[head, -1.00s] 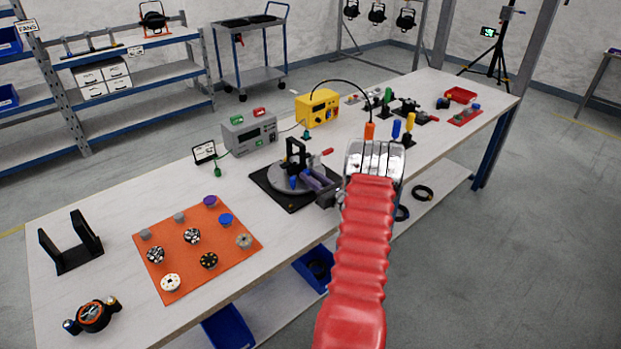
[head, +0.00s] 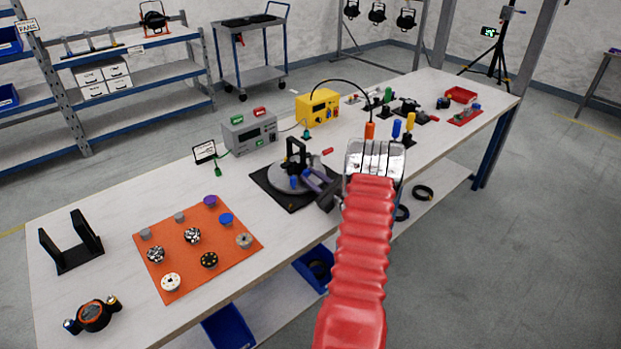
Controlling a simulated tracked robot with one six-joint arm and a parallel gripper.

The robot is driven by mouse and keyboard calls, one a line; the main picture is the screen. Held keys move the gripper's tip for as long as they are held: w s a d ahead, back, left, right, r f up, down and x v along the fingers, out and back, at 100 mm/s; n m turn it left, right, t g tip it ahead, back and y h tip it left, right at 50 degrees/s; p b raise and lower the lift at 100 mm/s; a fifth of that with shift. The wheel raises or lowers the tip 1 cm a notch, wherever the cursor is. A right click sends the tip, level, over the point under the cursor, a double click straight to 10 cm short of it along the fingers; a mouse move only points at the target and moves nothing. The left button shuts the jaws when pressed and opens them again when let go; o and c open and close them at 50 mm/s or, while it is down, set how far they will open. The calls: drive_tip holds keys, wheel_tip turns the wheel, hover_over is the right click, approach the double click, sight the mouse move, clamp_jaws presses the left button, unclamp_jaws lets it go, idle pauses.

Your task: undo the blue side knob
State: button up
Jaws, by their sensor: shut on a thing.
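A black yoke-shaped piece (head: 297,158) stands upright on a round grey turntable (head: 272,181) over a black base plate. The blue side knob (head: 293,182) shows as a small blue spot low on the near side of this piece. My gripper (head: 304,181) reaches in from the right at the turntable's near right edge. Its dark jaws are shut on the blue side knob, as far as this small view shows. The jaws and the wrist hide part of the turntable's right side and the exact contact.
A red handle (head: 327,152) sticks out behind the jaws. A grey box (head: 250,131) and a yellow box (head: 318,107) stand farther back. An orange mat (head: 190,262) with several knobs and discs lies at left.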

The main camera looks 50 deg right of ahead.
drive_tip(key=shift+n, duration=0.4)
drive_tip(key=o, duration=1.1)
drive_tip(key=shift+f, duration=0.1)
